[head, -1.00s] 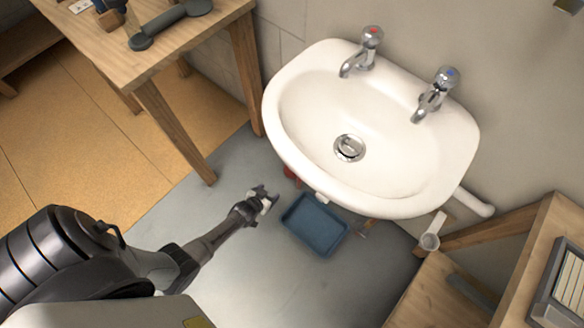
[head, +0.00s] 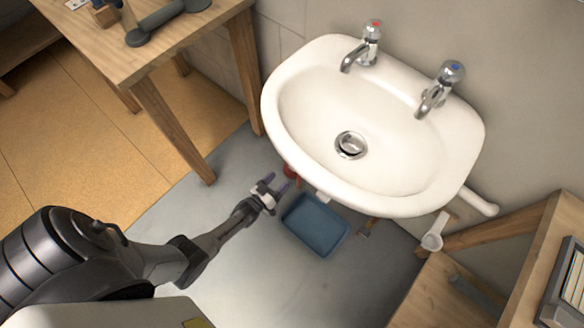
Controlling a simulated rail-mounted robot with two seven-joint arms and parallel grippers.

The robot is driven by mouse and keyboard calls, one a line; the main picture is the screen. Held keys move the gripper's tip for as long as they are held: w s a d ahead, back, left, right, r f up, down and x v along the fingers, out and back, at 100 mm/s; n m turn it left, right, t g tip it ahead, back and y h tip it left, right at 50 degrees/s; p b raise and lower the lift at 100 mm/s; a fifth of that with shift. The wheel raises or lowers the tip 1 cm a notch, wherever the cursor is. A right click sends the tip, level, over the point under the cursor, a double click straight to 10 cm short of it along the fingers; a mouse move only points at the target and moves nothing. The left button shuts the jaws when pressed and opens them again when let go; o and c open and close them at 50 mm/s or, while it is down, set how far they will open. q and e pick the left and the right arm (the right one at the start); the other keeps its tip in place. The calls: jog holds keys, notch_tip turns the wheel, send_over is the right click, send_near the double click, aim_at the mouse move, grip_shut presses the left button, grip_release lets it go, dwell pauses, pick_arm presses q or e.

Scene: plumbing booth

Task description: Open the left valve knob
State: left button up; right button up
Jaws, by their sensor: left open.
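A red knob (head: 289,172) shows just below the left part of the basin's front rim, mostly hidden by the white sink (head: 300,160); how far it is turned cannot be told. My left gripper (head: 275,182) is open and empty, close to the red knob on its lower left. Its fingers point up and right toward the underside of the sink. Whether a finger touches the knob cannot be told. My right gripper is not in view. A chrome tap with a red mark (head: 371,32) and one with a blue mark (head: 452,72) stand on the sink.
A blue tray (head: 315,226) lies on the grey floor under the sink's front. A wooden table (head: 165,45) stands at the upper left, its leg near my left arm. Wooden furniture (head: 535,245) fills the lower right. A white pipe (head: 480,203) sticks out right of the sink.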

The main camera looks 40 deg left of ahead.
aim_at(291, 168)
pick_arm(q)
jog(key=w+b, duration=0.2)
jog(key=w, duration=0.4)
jog(key=shift+w+a+f, duration=0.1)
jog(key=shift+w, duration=0.3)
jog(key=shift+w+b, duration=0.5)
jog(key=shift+w, duration=0.35)
jog(key=c, duration=0.9)
